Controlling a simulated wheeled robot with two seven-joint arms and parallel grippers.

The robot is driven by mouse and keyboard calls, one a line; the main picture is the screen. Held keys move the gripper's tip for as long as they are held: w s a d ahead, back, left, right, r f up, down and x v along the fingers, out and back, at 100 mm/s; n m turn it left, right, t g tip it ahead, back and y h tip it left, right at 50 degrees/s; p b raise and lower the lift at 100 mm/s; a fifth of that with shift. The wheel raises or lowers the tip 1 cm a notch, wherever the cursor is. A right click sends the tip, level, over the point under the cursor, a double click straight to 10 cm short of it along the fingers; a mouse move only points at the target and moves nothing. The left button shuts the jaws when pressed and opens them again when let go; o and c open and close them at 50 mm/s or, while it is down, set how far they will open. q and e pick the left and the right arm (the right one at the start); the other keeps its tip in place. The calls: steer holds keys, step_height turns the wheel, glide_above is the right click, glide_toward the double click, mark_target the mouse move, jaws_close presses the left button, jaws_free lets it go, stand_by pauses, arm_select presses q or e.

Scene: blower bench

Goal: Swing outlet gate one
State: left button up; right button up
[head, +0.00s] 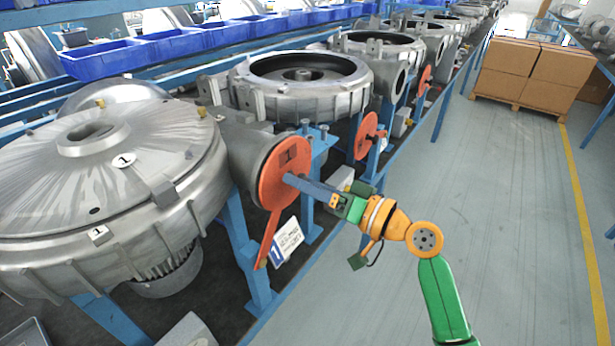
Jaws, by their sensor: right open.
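Outlet gate one is an orange-red disc (280,165) over the round outlet of the nearest blower (110,175), which bears labels with a 1. Its flat handle (266,243) slants down and slightly left from the disc. A white tag with a blue 1 (286,241) hangs just right of the handle. My right gripper (292,181) reaches in from the right, its long blue-grey fingers overlapping the right part of the disc in the head view. It is open and holds nothing that I can see. I cannot tell whether the fingertips touch the disc. My left gripper is out of view.
More blowers stand behind, the nearest an open-topped housing (305,85), with further orange gates (366,136) along the bench's aisle side. Blue bins (195,40) line the back. Cardboard boxes (550,68) on a pallet stand far right. The grey aisle floor (510,200) is clear.

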steer(key=shift+w+d+f, duration=0.1)
steer(key=shift+w+d, duration=0.05)
steer(key=shift+c, duration=0.4)
jaws_close()
stand_by(0.8)
